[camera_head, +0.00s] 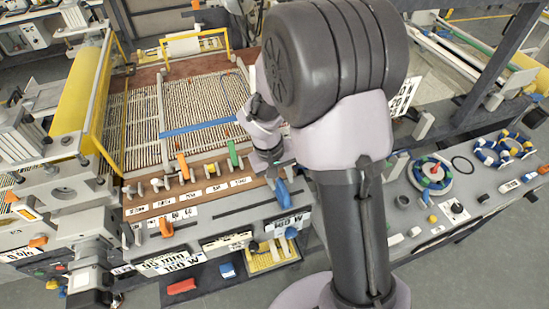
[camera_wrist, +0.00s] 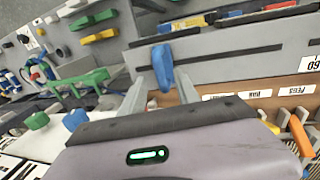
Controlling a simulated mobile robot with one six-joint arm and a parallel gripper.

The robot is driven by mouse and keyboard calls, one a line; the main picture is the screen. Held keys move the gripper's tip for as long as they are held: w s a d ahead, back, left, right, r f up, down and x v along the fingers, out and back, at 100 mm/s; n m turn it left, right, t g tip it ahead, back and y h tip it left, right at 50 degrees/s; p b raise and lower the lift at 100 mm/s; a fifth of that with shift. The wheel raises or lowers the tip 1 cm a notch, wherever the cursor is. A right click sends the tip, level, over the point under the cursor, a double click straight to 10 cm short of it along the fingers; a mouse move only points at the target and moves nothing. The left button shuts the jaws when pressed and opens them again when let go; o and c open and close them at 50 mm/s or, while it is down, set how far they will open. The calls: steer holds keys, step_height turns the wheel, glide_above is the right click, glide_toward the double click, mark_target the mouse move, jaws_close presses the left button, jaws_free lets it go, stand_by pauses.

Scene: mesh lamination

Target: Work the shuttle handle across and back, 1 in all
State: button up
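A blue upright handle (camera_head: 282,193), which looks like the shuttle handle, stands at the right end of a dark slot in the grey front panel (camera_head: 215,215). In the wrist view the blue handle (camera_wrist: 163,68) shows between my two finger tips, with a gap visible on each side. My gripper (camera_wrist: 159,78) is open there; I cannot tell whether either finger touches the handle.
The mesh bed (camera_head: 200,100) with a blue strip (camera_head: 200,127) lies behind. Orange (camera_head: 183,166) and green (camera_head: 232,153) levers stand on the brown rail near my gripper. An orange handle (camera_head: 166,227) is at the panel's left.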

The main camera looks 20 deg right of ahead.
step_height(320, 180, up, 14)
steer(key=a+p, duration=0.1)
steer(key=a, duration=0.1)
steer(key=shift+a+f+p, duration=0.2)
steer(key=shift+a+p, duration=0.15)
steer(key=shift+p, duration=0.05)
